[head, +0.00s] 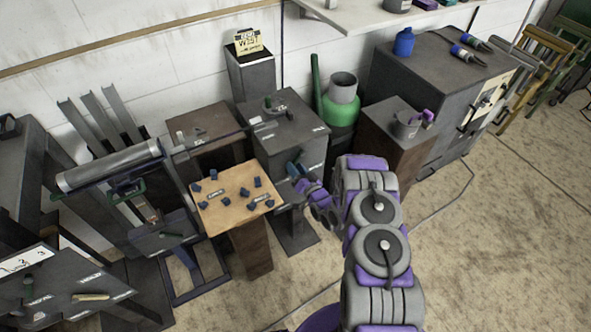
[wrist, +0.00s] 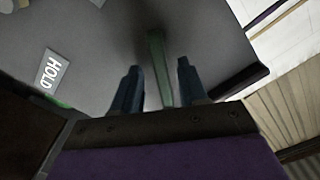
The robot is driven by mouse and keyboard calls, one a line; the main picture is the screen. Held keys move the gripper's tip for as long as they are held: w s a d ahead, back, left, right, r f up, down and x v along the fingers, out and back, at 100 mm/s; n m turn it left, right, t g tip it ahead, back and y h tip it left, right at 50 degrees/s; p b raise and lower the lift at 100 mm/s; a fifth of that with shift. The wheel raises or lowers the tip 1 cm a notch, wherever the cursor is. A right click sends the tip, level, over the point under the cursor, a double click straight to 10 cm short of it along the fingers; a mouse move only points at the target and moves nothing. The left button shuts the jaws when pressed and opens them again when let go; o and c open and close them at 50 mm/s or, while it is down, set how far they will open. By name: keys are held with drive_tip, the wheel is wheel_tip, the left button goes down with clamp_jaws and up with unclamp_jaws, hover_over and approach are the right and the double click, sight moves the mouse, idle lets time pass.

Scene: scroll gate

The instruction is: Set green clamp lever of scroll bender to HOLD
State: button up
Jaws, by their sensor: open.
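A green lever (wrist: 160,68) shows in the wrist view as a thin upright bar against a grey surface. My gripper (wrist: 158,70) is open, with one dark blue finger on each side of the lever and a gap to it on both sides. A white HOLD label (wrist: 52,70) is on the grey surface to the left, apart from the lever. In the head view my gripper (head: 296,175) is at the front of a grey pedestal (head: 285,130) with bender parts on top. The lever is too small or hidden to make out there.
A wooden-topped stand (head: 236,205) with several small dark blue pieces is close left of my gripper. Floor at the right is mostly open.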

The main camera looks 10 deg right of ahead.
drive_tip(key=shift+w+a, duration=0.1)
drive_tip(key=shift+w, duration=0.25)
drive_tip(key=shift+c, duration=0.2)
clamp_jaws()
